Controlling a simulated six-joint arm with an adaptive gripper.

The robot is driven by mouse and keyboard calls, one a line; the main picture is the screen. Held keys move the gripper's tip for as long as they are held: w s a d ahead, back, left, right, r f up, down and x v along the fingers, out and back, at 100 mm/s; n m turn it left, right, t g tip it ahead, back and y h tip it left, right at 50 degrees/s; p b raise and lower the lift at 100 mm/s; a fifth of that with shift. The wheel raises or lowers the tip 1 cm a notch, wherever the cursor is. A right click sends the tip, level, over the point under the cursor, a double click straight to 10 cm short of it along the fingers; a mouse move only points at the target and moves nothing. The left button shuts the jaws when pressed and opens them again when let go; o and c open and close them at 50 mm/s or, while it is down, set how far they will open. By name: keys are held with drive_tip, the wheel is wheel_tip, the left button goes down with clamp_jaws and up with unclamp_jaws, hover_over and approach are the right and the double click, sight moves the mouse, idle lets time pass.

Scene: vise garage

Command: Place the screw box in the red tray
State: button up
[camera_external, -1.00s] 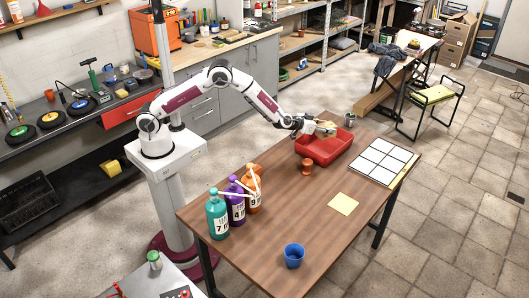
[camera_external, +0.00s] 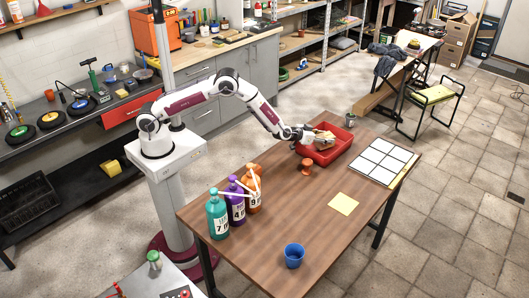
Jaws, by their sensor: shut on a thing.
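The red tray (camera_external: 336,151) sits at the far end of the wooden table. The screw box (camera_external: 324,137), a small tan box, is at my gripper's fingertips, low over the left part of the tray's inside. My gripper (camera_external: 314,135) reaches in from the left and is shut on the box. The box looks slightly tilted. I cannot tell whether its underside touches the tray floor.
An orange-brown spool-like object (camera_external: 306,166) stands just in front of the tray. A grey cup (camera_external: 350,120) stands behind it. A white grid board (camera_external: 382,161) lies to the right. Several bottles (camera_external: 236,205), a yellow sheet (camera_external: 343,204) and a blue cup (camera_external: 294,256) are nearer. The table's middle is clear.

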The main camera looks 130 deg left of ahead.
drive_tip(key=shift+f, duration=0.85)
drive_tip(key=shift+f, duration=0.1)
drive_tip(key=o, duration=1.4)
drive_tip(key=shift+f, duration=0.1)
drive_tip(key=shift+r, duration=0.2)
drive_tip(key=shift+d, duration=0.15)
drive_tip(key=shift+s+d+r, duration=0.1)
drive_tip(key=shift+d, duration=0.05)
drive_tip(key=shift+v, duration=5.7)
drive_tip(key=shift+r, duration=0.1)
